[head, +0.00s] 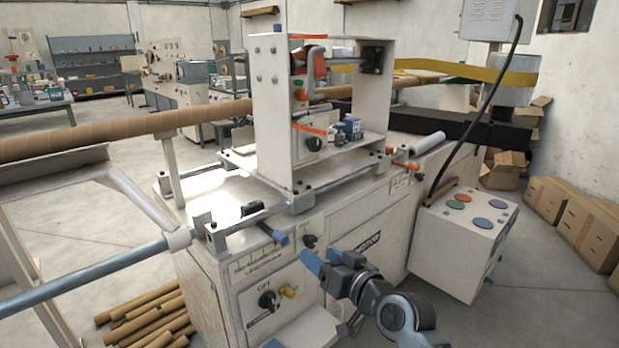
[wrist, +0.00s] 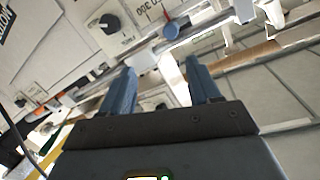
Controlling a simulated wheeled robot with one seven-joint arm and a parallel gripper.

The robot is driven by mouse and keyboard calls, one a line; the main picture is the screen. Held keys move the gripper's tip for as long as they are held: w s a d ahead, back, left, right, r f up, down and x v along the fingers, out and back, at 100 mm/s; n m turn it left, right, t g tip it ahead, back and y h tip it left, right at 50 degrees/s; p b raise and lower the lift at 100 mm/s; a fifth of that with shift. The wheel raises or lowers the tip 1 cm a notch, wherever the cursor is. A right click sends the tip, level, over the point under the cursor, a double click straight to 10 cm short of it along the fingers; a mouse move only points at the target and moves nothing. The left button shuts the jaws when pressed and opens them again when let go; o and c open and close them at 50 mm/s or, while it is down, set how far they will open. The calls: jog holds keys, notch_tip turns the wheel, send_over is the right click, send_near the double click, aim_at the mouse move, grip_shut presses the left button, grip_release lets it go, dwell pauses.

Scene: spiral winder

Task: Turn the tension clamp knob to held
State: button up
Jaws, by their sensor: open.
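A black knob (head: 311,241) sits on a white plate on the machine's front face, right of a printed scale. In the wrist view it seems to be the black knob (wrist: 110,23) at upper left, beyond the left finger. A second black knob (head: 268,300), marked OFF, is lower left on the front. A third dark knob (head: 313,143) is on the upright frame. I cannot read which is the tension clamp knob. My gripper (head: 321,257) is just below and in front of the plate knob. In the wrist view its blue fingers (wrist: 159,68) are apart and empty.
A blue-tipped lever (head: 280,238) projects from the machine's front edge. A control box (head: 465,230) with coloured buttons stands to the right. Cardboard tubes (head: 145,318) lie on the floor at left.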

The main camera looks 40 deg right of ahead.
jog(key=w+d+r+t+y+b, duration=0.1)
jog(key=w+d+r+b, duration=0.1)
jog(key=w+d+r, duration=0.6)
jog(key=n+y, duration=0.1)
jog(key=n, duration=0.1)
send_near(318, 144)
jog(key=shift+t, duration=0.4)
jog(key=w, duration=0.3)
jog(key=w+f, duration=0.1)
jog(key=w, duration=0.1)
jog(key=shift+w+b, duration=0.15)
jog(key=shift+b, duration=0.15)
jog(key=shift+w+r, duration=0.2)
jog(key=shift+w, duration=0.1)
jog(key=shift+w+a, duration=0.15)
jog(key=shift+w, duration=3.4)
jog(key=shift+c, duration=0.3)
jog(key=c, duration=1)
